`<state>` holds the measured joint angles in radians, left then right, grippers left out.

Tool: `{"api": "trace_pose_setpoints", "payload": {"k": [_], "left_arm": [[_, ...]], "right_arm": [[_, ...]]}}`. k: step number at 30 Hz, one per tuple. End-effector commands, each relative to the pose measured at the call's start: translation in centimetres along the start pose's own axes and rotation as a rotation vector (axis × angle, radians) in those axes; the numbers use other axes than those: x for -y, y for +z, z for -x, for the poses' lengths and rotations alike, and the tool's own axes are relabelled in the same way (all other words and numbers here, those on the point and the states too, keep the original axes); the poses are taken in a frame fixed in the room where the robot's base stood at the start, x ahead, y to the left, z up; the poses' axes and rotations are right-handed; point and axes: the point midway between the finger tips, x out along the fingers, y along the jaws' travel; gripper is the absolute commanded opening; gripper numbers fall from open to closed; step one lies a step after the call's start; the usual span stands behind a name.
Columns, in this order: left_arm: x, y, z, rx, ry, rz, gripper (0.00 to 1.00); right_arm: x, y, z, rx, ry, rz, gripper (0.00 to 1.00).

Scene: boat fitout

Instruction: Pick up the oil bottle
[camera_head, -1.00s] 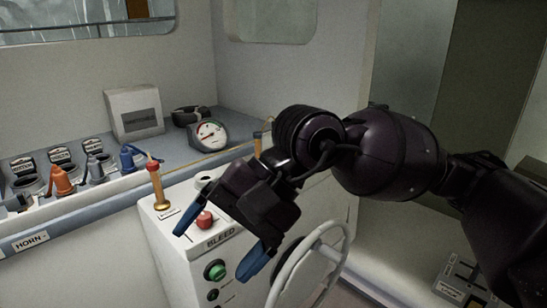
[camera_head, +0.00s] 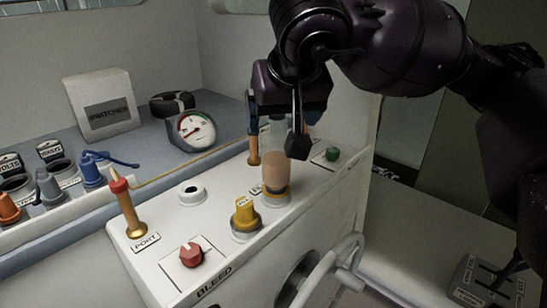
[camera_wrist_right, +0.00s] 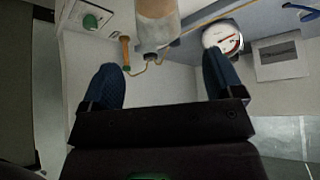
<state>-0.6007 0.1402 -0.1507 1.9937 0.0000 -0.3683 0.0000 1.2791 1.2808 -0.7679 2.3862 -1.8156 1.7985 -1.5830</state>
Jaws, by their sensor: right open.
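A clear cylinder with brownish contents, which looks like the oil bottle (camera_head: 275,172), stands upright on the white console (camera_head: 215,215). Its upper part is partly hidden behind my right gripper (camera_head: 281,132). That gripper is at the bottle's top, with its fingers apart. In the right wrist view, the bottle (camera_wrist_right: 157,22) shows ahead of the gap between the two blue fingers (camera_wrist_right: 162,72), with nothing between the fingertips. My left gripper is not in view.
A yellow knob (camera_head: 245,215) stands close to the bottle's left. A red knob (camera_head: 191,254), the PORT lever (camera_head: 128,208) and a green button (camera_head: 332,154) are also on the console. A gauge (camera_head: 193,131) sits behind; a handwheel (camera_head: 325,275) is in front.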

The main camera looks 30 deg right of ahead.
Motion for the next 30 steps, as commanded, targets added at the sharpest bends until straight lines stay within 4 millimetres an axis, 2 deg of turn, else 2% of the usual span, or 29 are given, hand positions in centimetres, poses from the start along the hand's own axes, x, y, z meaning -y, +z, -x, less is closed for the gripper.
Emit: {"api": "trace_pose_setpoints", "payload": {"k": [3,7,14,24,30], "left_arm": [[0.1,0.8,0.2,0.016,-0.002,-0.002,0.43],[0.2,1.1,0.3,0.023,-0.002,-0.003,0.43],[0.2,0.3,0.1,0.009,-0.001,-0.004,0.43],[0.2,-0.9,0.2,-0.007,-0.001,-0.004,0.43],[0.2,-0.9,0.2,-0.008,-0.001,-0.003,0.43]], "right_arm": [[0.0,0.1,-1.9,0.004,0.001,-0.001,0.86],[0.0,0.1,-3.5,0.004,0.000,-0.001,0.86],[0.0,0.0,-4.7,0.004,-0.002,-0.001,0.86],[-0.1,-0.1,-8.9,0.004,-0.001,-0.002,0.86],[-0.1,-0.1,-9.5,0.003,-0.002,0.000,0.86]]}}
